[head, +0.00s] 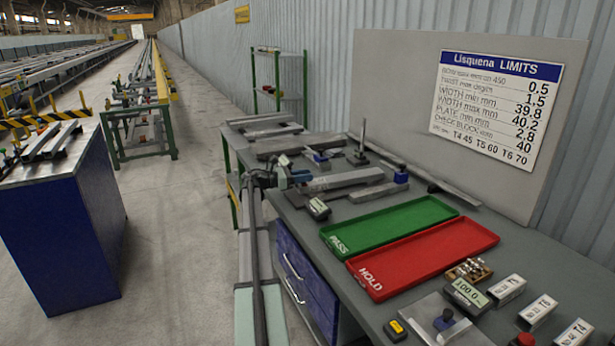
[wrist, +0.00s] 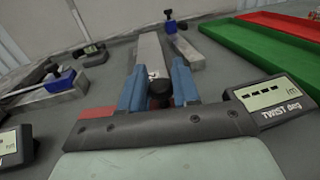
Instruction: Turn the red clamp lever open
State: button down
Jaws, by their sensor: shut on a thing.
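The red clamp lever (wrist: 97,113) shows in the wrist view as a short red piece beside my gripper's dark body, which hides most of it. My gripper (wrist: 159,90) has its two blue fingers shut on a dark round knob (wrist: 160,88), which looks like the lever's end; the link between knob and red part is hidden. A long grey bar (wrist: 150,52) runs away just beyond the fingertips. In the head view my gripper (head: 296,177) is at the near left end of the grey bar (head: 345,180), and the lever cannot be made out there.
A green PASS tray (head: 390,226) and red HOLD tray (head: 422,258) lie on the bench to the right. A TWIST gauge (wrist: 275,105) stands close right of my gripper.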

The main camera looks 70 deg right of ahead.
jog(key=shift+w+a+m+g+y, duration=0.25)
jog(key=shift+w+m+g+y, duration=0.2)
jog(key=shift+w+m+y, duration=0.6)
jog(key=shift+w+a+m+g+y, duration=0.25)
jog(key=shift+w+m+g+y, duration=0.35)
jog(key=shift+y, duration=0.8)
jog(key=shift+w+a+m+g+y, duration=0.3)
jog(key=shift+w+m+y, duration=0.2)
jog(key=shift+m+y, duration=0.6)
jog(key=shift+y, duration=0.35)
jog(key=c, duration=0.9)
grip_release()
jog(key=shift+c, duration=0.2)
notch_tip(320, 180, up, 10)
jog(key=shift+c, duration=0.4)
